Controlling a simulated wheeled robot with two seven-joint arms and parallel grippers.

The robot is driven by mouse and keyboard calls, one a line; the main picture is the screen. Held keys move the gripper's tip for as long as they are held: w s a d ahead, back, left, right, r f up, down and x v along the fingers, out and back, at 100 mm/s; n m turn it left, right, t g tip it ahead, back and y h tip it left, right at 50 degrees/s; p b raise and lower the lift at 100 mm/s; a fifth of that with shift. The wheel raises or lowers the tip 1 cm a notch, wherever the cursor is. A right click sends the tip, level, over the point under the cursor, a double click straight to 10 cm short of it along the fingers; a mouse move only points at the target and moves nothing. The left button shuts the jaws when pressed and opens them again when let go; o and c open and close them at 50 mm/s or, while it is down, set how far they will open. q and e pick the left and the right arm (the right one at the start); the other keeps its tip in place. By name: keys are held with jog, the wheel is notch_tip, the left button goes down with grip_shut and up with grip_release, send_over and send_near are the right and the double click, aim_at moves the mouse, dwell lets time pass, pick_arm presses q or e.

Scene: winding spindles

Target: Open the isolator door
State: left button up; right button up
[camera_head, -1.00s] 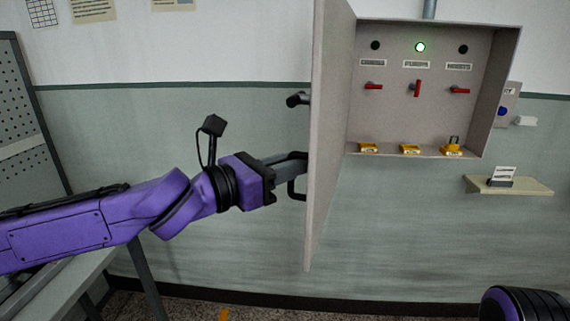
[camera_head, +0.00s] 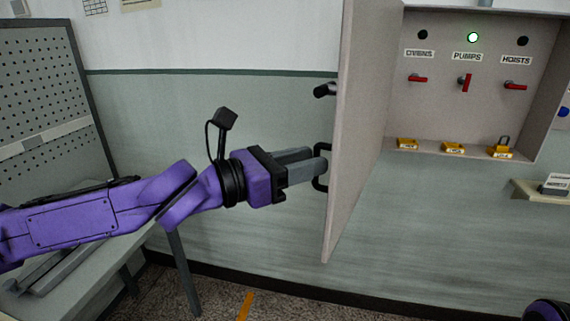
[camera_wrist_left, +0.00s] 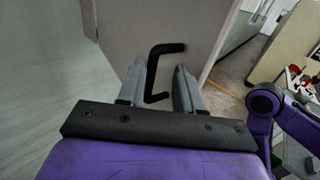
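The isolator door (camera_head: 358,130) stands swung wide open, roughly square to the grey cabinet (camera_head: 395,85), whose inside shows. On its outer face are a black pull handle (camera_head: 319,178) and a dark round knob or latch (camera_head: 325,90) above it. My left gripper (camera_head: 318,158) is at the pull handle, its two grey fingers parted. In the left wrist view, the handle (camera_wrist_left: 152,72) lies between the spread fingers (camera_wrist_left: 161,72), with a gap visible. Part of my right arm shows at the bottom right corner; its gripper is out of the picture.
Inside the cabinet are red switches (camera_head: 466,83) with labels, a lit green lamp (camera_head: 473,37) and yellow padlocks (camera_head: 453,148) on the bottom ledge. A small shelf (camera_head: 540,192) is at the right. A grey table (camera_head: 95,268) and pegboard (camera_head: 55,100) stand at left.

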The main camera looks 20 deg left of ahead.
pick_arm(q)
jog(key=p+v, duration=0.1)
jog(key=v, duration=0.5)
jog(key=shift+s+p, duration=0.3)
jog(key=shift+a, duration=0.1)
